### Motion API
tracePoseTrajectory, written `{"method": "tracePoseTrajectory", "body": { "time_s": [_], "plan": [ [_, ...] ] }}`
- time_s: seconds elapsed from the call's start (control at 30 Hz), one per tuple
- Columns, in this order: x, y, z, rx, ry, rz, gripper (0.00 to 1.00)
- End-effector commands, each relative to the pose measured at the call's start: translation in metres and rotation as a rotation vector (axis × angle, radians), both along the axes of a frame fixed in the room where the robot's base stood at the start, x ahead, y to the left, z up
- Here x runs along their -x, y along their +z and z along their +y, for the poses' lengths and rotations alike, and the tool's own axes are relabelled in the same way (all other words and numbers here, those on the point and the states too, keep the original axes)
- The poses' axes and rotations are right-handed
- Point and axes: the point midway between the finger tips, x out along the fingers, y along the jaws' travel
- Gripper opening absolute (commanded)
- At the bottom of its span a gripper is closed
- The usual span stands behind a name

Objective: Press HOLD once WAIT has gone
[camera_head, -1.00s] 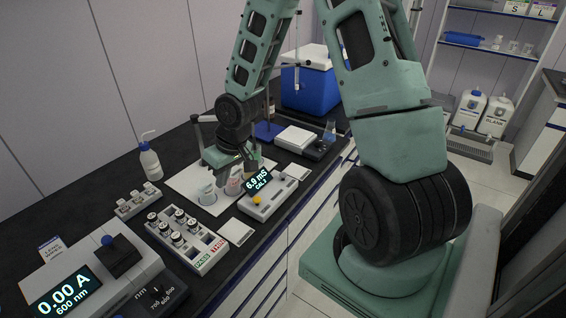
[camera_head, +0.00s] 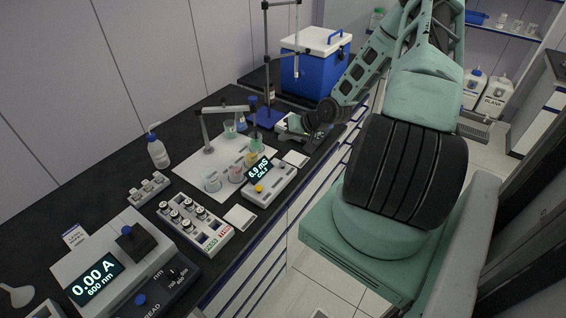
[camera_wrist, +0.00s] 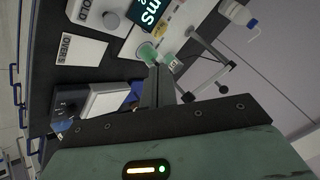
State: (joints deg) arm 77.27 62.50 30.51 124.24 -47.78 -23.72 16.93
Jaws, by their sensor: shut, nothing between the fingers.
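The conductivity meter (camera_head: 268,188) stands on the dark bench in the head view. Its lit display (camera_head: 260,168) reads 6.9 mS with a smaller line that looks like CAL; I see no WAIT on it. A grey round button (camera_wrist: 111,19) shows in the wrist view beside lettering ending in OLD, with the display (camera_wrist: 147,12) partly cut off. My gripper (camera_wrist: 156,70) is shut and empty. In the head view my gripper (camera_head: 288,127) is beyond the meter, apart from it, near the bench's front edge.
Beakers (camera_head: 213,182) and a probe stand (camera_head: 207,140) are on a white mat beside the meter. A vial rack (camera_head: 195,220), a photometer (camera_head: 105,265) and a wash bottle (camera_head: 158,152) are nearer left. A blue cooler (camera_head: 312,75) stands at the back.

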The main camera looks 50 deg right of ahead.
Motion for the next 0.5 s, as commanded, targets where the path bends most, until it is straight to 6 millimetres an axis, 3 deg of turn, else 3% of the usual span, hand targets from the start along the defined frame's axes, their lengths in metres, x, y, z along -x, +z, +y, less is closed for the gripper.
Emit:
{"method": "tracePoseTrajectory", "body": {
  "time_s": [0.27,0.5],
  "plan": [
    [0.000,-0.009,0.000,0.001,0.001,0.002,0.00],
    [0.000,-0.037,0.001,0.000,0.001,0.003,0.00]
  ]
}}
